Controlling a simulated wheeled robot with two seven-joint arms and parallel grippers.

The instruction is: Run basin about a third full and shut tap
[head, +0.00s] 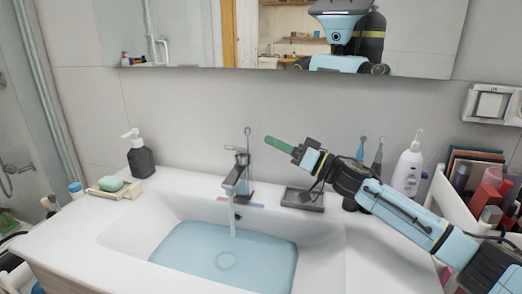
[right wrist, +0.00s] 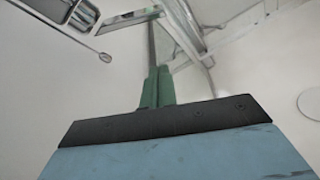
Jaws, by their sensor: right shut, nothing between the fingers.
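The chrome tap (head: 238,176) stands behind the white basin (head: 318,234), and a thin stream of water (head: 232,218) falls from its spout. A thin lever (head: 247,140) rises at the tap's top. My right gripper (head: 279,145) has green fingers, shut and empty, pointing left, just right of the lever and apparently apart from it. In the right wrist view the shut fingers (right wrist: 157,88) show near chrome parts. My left gripper is out of view.
A dark soap dispenser (head: 139,156) and a green soap bar (head: 110,184) stand left of the basin. A grey tray (head: 302,199), a white pump bottle (head: 408,168) and a crowded cosmetics cart (head: 446,192) are on the right. A mirror (head: 420,40) hangs behind.

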